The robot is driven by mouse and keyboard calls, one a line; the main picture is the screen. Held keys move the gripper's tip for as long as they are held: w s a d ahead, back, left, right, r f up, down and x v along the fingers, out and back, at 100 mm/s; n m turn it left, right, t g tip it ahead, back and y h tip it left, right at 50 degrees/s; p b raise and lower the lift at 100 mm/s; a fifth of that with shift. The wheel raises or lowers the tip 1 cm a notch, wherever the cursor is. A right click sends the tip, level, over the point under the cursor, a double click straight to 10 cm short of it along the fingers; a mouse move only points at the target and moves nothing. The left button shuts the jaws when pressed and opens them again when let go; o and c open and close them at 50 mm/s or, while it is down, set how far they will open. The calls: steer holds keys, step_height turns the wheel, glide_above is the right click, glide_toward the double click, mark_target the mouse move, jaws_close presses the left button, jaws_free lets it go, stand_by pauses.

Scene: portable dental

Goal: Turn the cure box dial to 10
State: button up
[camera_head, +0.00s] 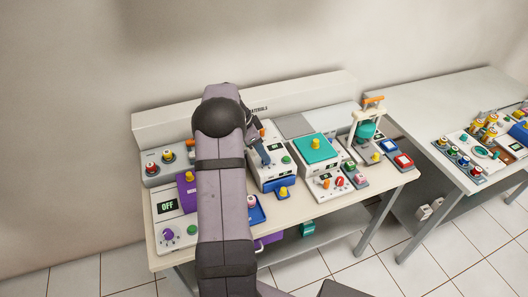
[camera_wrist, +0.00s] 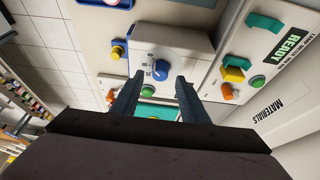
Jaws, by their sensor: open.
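The cure box appears to be the white box (camera_head: 270,178) in the middle of the bench, with a small display and a green button. In the wrist view this box (camera_wrist: 172,42) shows a round blue dial (camera_wrist: 160,70) with small marks beside it and the green button (camera_wrist: 147,92) below it. The marks are too small to read. My gripper (camera_wrist: 159,76) is open and empty, its fingers spread to either side of the dial. I cannot tell how far the tips are above the box face. In the head view my gripper (camera_head: 262,155) hides the dial.
A teal-topped box (camera_head: 315,149) with a yellow knob stands close on the right. A blue block (camera_head: 284,192) with a yellow knob sits in front. A box with an OFF display (camera_head: 167,207) and purple knob is at left. A raised back panel (camera_head: 310,92) runs behind.

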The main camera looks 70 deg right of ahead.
mark_target(271, 165)
steer(key=shift+p+x, duration=0.35)
steer(key=shift+x, duration=0.95)
jaws_close()
